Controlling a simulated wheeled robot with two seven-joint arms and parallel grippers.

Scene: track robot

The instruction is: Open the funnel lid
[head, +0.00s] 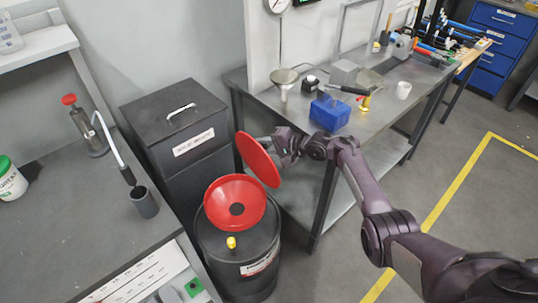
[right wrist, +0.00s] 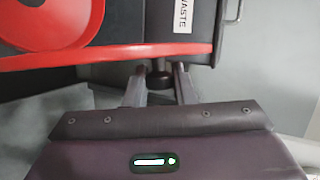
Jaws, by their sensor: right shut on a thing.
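The red funnel (head: 222,200) sits on top of a black drum (head: 215,245), its cone and dark centre hole showing. Its round red lid (head: 258,160) stands steeply tilted above the funnel's far right rim, so the funnel is uncovered. My right gripper (head: 275,147) is at the lid's right side. In the right wrist view my right gripper (right wrist: 160,76) has its two fingers around a small dark knob (right wrist: 160,81) just below the lid's red edge (right wrist: 110,58); the finger tips are partly hidden. My left gripper is not in view.
A black bin (head: 175,125) with a handled top stands behind the drum. A workbench (head: 305,115) with a blue box (head: 330,112) and metal funnel (head: 284,78) is close behind my right gripper. A grey counter (head: 75,215) is left of the drum. Open floor lies right.

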